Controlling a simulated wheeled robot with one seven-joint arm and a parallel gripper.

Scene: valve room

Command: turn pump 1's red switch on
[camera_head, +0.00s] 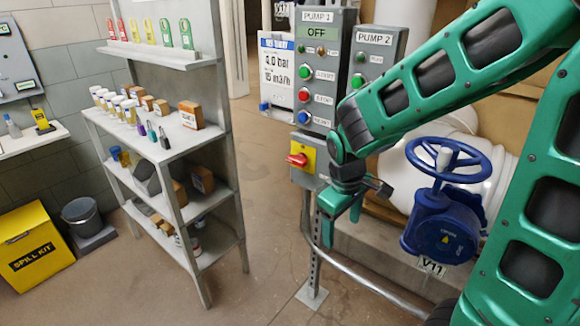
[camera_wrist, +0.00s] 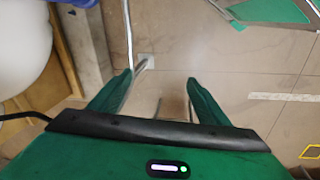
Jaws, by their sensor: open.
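The red switch (camera_head: 297,160) is a rotary handle on a yellow plate. It sits on a small grey box below the pump 1 panel (camera_head: 325,75), and the handle looks roughly crosswise. The pump 1 display (camera_head: 317,33) reads OFF. My gripper (camera_head: 342,220) hangs pointing down, to the right of and lower than the switch in the picture, apart from it. It is open and empty. In the wrist view the two green fingers (camera_wrist: 158,82) are spread above the floor, and the switch is not in that view.
The pump 2 panel (camera_head: 374,55) stands right of pump 1's. A blue valve wheel (camera_head: 448,160) marked V11 is right of my gripper. A pipe (camera_head: 350,272) curves low by the panel post. A loaded grey shelf (camera_head: 165,155) stands left; floor between is clear.

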